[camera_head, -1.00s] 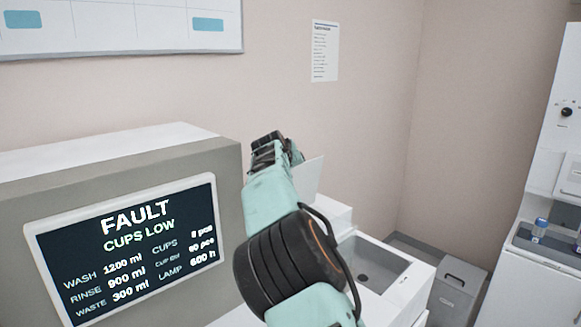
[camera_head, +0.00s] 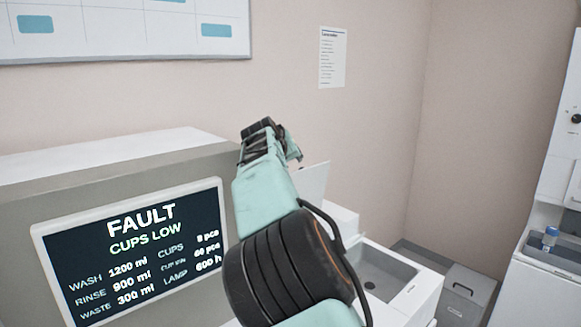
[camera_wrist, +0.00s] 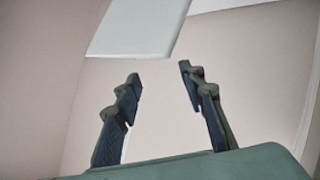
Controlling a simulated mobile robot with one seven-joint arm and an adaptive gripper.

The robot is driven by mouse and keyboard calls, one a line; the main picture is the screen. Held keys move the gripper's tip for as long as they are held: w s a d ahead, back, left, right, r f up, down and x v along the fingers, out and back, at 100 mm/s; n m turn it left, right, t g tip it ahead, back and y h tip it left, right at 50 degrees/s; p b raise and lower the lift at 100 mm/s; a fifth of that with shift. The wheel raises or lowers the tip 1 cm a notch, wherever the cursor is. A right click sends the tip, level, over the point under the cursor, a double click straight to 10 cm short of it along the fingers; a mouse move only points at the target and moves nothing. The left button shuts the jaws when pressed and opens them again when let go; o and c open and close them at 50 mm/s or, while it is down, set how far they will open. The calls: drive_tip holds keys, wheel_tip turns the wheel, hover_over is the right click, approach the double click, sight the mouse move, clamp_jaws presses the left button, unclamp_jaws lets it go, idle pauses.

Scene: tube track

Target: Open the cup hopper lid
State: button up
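A thin pale panel (camera_head: 314,181) stands raised and tilted above the white unit just right of my arm; it looks like an open lid, but I cannot tell for sure that it is the cup hopper lid. My arm covers its left part and whatever lies beneath. My gripper (camera_head: 268,138) is above and left of this panel, apart from it, in front of the wall. In the wrist view my gripper (camera_wrist: 161,78) has its two fingers spread with nothing between them.
The analyser's screen (camera_head: 135,250) at left reads "FAULT CUPS LOW". A grey sink-like basin (camera_head: 385,275) and a grey bin (camera_head: 465,292) are to the right. A white machine (camera_head: 540,270) stands at far right. A wall board (camera_head: 120,30) hangs above.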

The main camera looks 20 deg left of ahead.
drive_tip(key=s+a+r, duration=0.1)
drive_tip(key=s+r, duration=0.3)
drive_tip(key=shift+a, duration=0.3)
idle(0.3)
drive_tip(key=shift+r, duration=0.1)
idle(0.4)
drive_tip(key=v, duration=1.2)
